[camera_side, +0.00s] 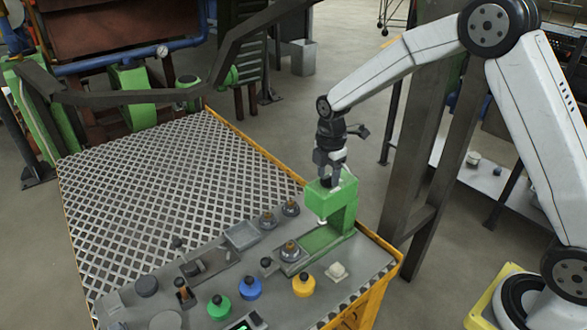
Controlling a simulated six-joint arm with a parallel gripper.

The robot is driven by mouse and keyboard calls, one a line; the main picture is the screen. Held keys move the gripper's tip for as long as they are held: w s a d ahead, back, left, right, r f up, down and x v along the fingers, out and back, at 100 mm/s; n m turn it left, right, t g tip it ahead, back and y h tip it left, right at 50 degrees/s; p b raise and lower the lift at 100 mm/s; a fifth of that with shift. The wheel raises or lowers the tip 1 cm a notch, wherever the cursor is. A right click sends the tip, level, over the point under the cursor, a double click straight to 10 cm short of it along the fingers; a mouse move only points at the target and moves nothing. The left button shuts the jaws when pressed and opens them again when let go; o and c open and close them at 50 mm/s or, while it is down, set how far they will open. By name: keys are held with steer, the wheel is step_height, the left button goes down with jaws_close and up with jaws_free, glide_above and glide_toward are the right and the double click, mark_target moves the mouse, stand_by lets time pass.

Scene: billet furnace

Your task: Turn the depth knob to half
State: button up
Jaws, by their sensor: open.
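My gripper (329,173) points down just above the head of a small green press-like stand (343,212) at the right end of the console. It is open, with its fingers close around or just over a small dark knob-like part (326,182) on top of the stand. I cannot tell whether they touch it. No label shows which part is the depth knob, and no pointer or scale can be read.
Green (220,306), blue (250,287) and yellow (303,284) buttons line the console's front, with a pale knob (337,271) to their right. A lever (183,291) stands at left. A small grey tray (242,236) lies mid-console. The patterned metal plate (165,190) behind is clear.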

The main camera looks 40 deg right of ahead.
jaws_close()
steer(key=shift+m, duration=0.5)
steer(key=m, duration=0.3)
steer(key=shift+m, duration=0.4)
steer(key=m, duration=1.3)
steer(key=shift+r, duration=0.1)
